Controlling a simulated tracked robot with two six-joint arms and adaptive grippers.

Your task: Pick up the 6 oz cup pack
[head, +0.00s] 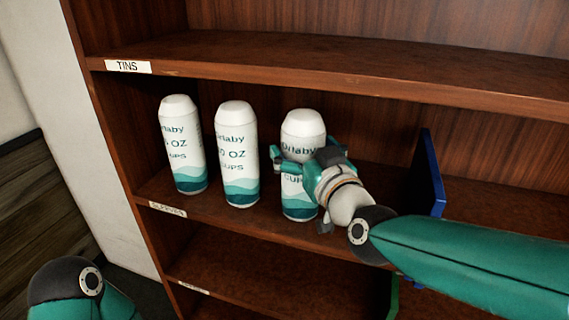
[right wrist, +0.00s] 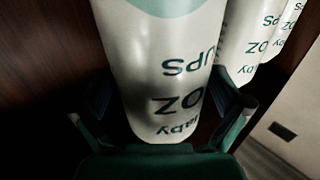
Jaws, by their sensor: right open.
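Three white cup packs with teal wave bands stand upright in a row on the middle shelf. My right gripper (head: 306,162) is open at the front of the rightmost cup pack (head: 302,122), with its fingers on either side. In the right wrist view this pack (right wrist: 160,60) stands between the open fingers (right wrist: 162,115); I cannot tell whether they touch it. Its size number is hidden. The middle cup pack (head: 237,145) seems to read 10 OZ. The left cup pack (head: 182,140) reads OZ CUPS, its number unclear. My left gripper is out of view.
The wooden shelf (head: 250,219) carries a blue upright divider (head: 432,170) right of the packs. An upper shelf board labelled TINS (head: 127,66) runs above them. A lower shelf (head: 220,268) looks bare. A white wall edge (head: 90,140) is at the left.

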